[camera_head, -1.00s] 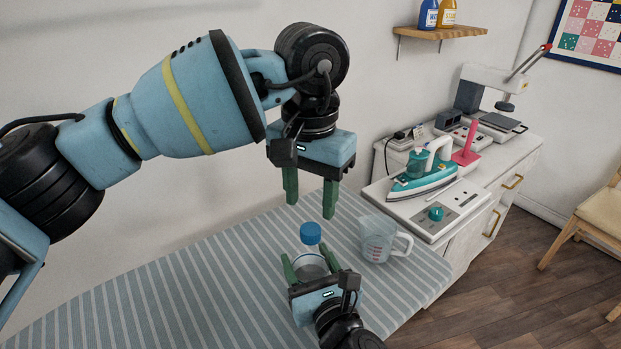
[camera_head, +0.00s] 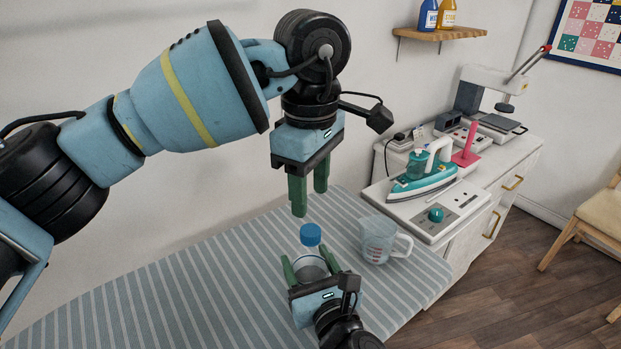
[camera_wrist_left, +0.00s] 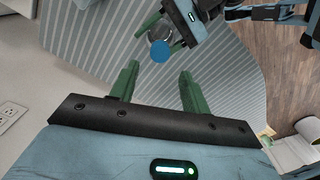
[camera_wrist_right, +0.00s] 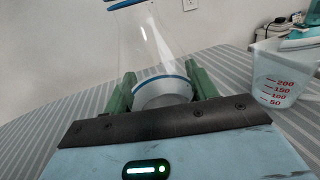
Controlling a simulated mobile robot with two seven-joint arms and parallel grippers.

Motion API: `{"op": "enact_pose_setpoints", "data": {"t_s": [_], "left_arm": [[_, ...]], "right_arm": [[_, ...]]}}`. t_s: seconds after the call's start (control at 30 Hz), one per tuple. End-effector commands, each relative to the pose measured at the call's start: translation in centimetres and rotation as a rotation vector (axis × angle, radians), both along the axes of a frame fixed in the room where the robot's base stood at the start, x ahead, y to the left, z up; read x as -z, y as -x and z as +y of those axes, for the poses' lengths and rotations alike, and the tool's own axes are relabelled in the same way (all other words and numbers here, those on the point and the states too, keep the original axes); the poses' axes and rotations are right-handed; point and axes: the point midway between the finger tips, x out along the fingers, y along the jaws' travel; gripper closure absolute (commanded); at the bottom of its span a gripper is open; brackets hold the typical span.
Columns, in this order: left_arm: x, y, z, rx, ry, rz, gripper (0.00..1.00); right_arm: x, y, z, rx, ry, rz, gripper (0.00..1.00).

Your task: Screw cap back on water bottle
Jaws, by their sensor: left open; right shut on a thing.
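A clear water bottle (camera_head: 310,268) stands roughly upright over the striped board, between the green fingers of my right gripper (camera_head: 307,257), which is shut on it. Its blue cap (camera_head: 310,235) sits at the top of the bottle; I cannot tell how far it is threaded. The cap also shows at the top edge of the right wrist view (camera_wrist_right: 126,3), above the clear bottle wall (camera_wrist_right: 150,40). My left gripper (camera_head: 309,198) is open and empty, pointing down above the cap and apart from it.
A clear measuring jug (camera_head: 377,240) stands on the striped ironing board (camera_head: 190,285), just right of the bottle. The board's left part is clear.

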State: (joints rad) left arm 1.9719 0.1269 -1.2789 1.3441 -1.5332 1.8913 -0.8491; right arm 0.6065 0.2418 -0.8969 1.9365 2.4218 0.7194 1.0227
Motion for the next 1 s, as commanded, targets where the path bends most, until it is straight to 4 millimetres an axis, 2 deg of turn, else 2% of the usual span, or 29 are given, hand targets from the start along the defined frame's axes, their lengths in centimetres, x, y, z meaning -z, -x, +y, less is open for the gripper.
{"op": "enact_pose_setpoints", "data": {"t_s": [0.4, 0.6, 0.8, 1.0], "left_arm": [[-0.64, 0.0, -0.05, -0.668, 0.002, 0.001, 0.53], [-0.88, 0.0, -0.04, -0.946, 0.001, 0.002, 0.53], [-1.02, 0.01, -0.03, -1.106, 0.001, 0.003, 0.53], [-1.06, 0.01, -0.02, -1.149, 0.001, 0.002, 0.53]], "right_arm": [[0.12, 0.02, 0.0, 0.0, 0.001, 0.002, 1.0], [0.12, 0.02, 0.0, 0.0, 0.001, 0.002, 1.0], [0.12, 0.02, 0.0, 0.0, 0.001, 0.002, 1.0], [0.12, 0.02, 0.0, 0.0, 0.001, 0.002, 1.0]]}}
